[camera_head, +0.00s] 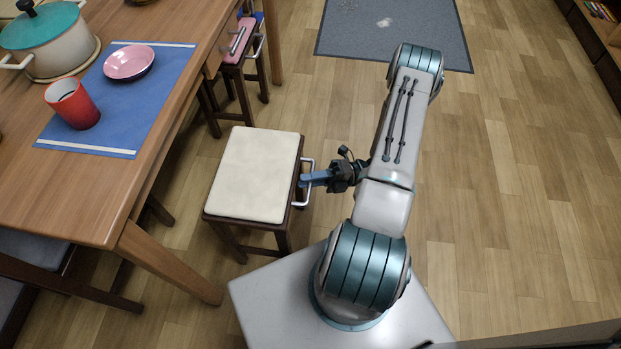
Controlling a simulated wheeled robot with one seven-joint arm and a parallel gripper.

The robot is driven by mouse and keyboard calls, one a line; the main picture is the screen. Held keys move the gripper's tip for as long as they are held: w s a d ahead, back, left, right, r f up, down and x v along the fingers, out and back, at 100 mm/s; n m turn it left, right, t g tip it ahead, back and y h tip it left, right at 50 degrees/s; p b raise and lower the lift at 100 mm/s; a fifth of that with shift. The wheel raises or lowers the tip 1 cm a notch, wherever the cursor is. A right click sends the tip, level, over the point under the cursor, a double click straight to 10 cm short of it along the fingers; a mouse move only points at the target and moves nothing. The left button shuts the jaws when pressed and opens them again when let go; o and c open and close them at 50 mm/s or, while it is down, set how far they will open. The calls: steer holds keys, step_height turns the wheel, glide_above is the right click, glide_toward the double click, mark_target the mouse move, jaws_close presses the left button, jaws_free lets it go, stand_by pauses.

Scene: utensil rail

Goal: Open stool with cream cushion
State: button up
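The stool (283,240) with a dark wooden frame and a cream cushion (255,174) stands on the floor beside the table. A silver handle (309,170) is on its right side. My gripper (304,181) reaches in from the right, with its blue fingers at the handle. From this view I cannot tell whether the fingers are closed around the handle or only beside it. The stool's far legs are hidden under the seat.
A pink-topped stool (239,42) stands behind. The floor at right is clear up to a shelf (590,40).

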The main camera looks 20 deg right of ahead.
steer(key=shift+d, duration=0.1)
steer(key=p+v, duration=0.1)
steer(key=v, duration=1.2)
steer(key=shift+s+d, duration=0.15)
steer(key=shift+d, duration=0.15)
steer(key=shift+f, duration=0.1)
steer(key=w+a+r+n+g+h+p, duration=0.1)
steer(key=a+r+n+g+h+p, duration=0.4)
steer(key=r, duration=0.6)
steer(key=w+a+r+n+h+p, duration=0.15)
steer(key=r+n+p, duration=0.25)
steer(key=r+n, duration=0.5)
steer(key=w+a+r+n+g+h+p, duration=0.1)
steer(key=a+r+n+g+h+p, duration=0.25)
steer(key=r, duration=0.95)
steer(key=s+a+r+n+t+h+p, duration=0.2)
steer(key=r+n+p, duration=0.3)
steer(key=r, duration=0.4)
steer(key=s+a+r+n+t+h+p, duration=0.3)
steer(key=a+r+n+h+p, duration=0.1)
steer(key=r+n, duration=0.4)
steer(key=s+a+r+n+t+h+p, duration=0.3)
steer(key=r+n+p, duration=0.2)
steer(key=r, duration=0.6)
steer(key=shift+n+h+p, duration=0.3)
steer(key=shift+n+p, duration=0.1)
steer(key=shift+n, duration=0.35)
